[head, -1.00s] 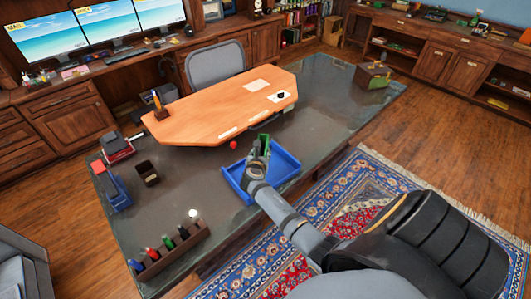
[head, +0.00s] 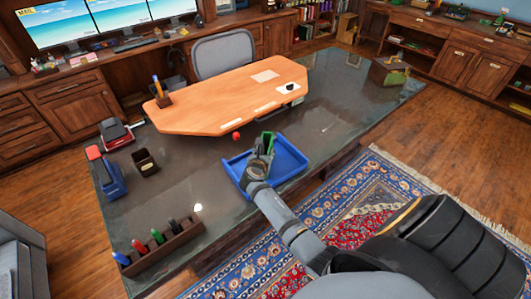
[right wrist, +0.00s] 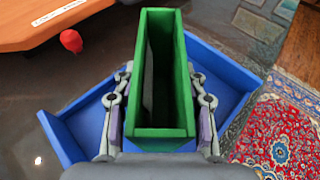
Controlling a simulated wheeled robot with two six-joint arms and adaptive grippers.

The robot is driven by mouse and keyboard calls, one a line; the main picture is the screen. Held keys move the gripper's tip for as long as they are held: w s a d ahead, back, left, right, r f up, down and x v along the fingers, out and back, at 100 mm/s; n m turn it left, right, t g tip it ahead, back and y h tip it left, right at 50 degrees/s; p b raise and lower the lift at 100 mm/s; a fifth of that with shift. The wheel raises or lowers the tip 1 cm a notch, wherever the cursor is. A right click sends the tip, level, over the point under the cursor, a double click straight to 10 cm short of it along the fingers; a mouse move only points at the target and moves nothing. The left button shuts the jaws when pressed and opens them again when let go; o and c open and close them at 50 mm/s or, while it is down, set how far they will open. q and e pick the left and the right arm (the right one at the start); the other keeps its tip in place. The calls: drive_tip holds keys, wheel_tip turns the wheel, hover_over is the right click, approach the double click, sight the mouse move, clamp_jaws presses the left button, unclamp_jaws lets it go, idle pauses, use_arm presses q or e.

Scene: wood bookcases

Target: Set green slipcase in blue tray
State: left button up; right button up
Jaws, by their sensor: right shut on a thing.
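The green slipcase (head: 268,141) is a narrow open box held in my right gripper (head: 261,158). In the right wrist view, the slipcase (right wrist: 183,85) stands between both fingers of the right gripper (right wrist: 160,90), its open side facing the camera and its inside dark. The blue tray (head: 291,161) lies on the dark desk behind and below the slipcase; its wall (right wrist: 215,62) shows on both sides in the wrist view. Whether the slipcase touches the tray floor is hidden. My left gripper is not in view.
A red ball (head: 236,136) lies on the dark desk (head: 330,130) beside the tray. A raised wooden desktop (head: 215,103) is behind it. A marker rack (head: 165,247), a dark cup (head: 144,161) and a blue-and-red item (head: 108,175) stand left. Free desk lies right of the tray.

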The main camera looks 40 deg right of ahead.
drive_tip(key=shift+w+a+f, duration=0.1)
drive_tip(key=shift+f, duration=0.05)
drive_tip(key=o, duration=1.2)
drive_tip(key=shift+d+f, duration=0.1)
drive_tip(key=shift+d, duration=0.1)
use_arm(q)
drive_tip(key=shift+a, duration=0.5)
use_arm(e)
drive_tip(key=shift+o, duration=0.2)
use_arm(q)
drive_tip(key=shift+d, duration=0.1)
use_arm(e)
drive_tip(key=shift+a, duration=0.1)
use_arm(q)
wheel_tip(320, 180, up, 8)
drive_tip(key=p, duration=0.8)
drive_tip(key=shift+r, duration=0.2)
use_arm(e)
drive_tip(key=v, duration=1.2)
